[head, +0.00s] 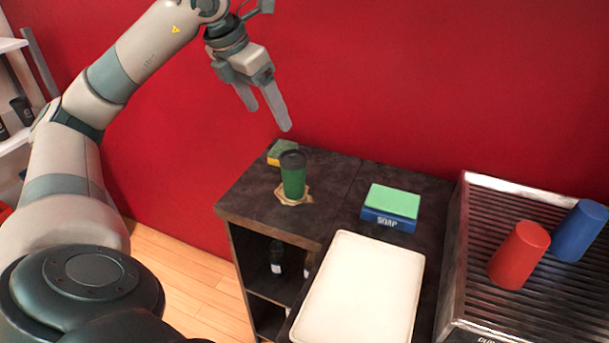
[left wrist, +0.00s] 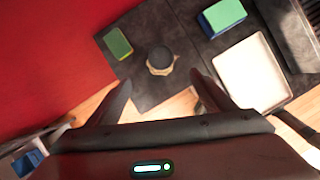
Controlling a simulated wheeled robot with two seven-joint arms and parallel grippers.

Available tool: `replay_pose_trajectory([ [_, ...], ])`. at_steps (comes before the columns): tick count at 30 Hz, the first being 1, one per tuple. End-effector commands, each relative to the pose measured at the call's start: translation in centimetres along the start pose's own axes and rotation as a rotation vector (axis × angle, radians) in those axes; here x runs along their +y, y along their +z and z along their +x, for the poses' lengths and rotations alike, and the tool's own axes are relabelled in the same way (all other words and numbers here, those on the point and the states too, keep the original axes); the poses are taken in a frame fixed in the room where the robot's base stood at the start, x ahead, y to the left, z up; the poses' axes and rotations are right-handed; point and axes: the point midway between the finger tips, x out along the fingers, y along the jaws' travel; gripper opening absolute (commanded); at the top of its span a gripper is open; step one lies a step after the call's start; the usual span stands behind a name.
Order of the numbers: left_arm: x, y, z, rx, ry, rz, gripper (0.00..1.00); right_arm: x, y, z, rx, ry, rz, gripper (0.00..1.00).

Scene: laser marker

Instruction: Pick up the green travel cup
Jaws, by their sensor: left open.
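The green travel cup (head: 293,176) with a dark lid stands upright on a tan, irregular coaster (head: 281,194) on the dark counter. In the left wrist view the cup's dark lid (left wrist: 160,57) shows from above, between and beyond the fingers. My left gripper (head: 265,112) is open and empty, above and a little left of the cup, apart from it. Its two spread fingers also show in the left wrist view (left wrist: 158,98). My right gripper is not in either view.
A green and yellow sponge (head: 281,152) lies behind the cup. A soap box (head: 390,207) with a green top and a white tray (head: 362,290) are to the right. A red cup (head: 519,254) and a blue cup (head: 579,230) stand on a ribbed metal rack (head: 540,303).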

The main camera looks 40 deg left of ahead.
Motion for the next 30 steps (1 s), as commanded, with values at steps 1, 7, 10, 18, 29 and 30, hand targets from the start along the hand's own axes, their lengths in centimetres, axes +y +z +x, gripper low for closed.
replay_pose_trajectory([
  [1, 0.0, 0.0, 0.0, 0.0, 0.0, 0.0, 0.75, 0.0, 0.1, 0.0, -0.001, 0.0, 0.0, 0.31],
  [7, 0.0, 0.0, 0.0, 0.0, -0.001, 0.0, 0.75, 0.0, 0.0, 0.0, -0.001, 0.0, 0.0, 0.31],
  [10, 0.0, 0.0, 0.3, 0.001, -0.001, 0.001, 0.75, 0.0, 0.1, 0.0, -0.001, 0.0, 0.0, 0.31],
  [18, -0.1, -0.1, 2.8, 0.004, -0.001, 0.001, 0.75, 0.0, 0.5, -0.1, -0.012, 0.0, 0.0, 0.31],
  [29, -0.1, 0.0, 8.7, 0.006, -0.003, 0.0, 0.75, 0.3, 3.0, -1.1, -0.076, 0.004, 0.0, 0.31],
  [30, -0.1, 0.0, 9.4, 0.004, -0.003, 0.0, 0.75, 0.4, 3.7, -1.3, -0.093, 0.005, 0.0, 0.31],
])
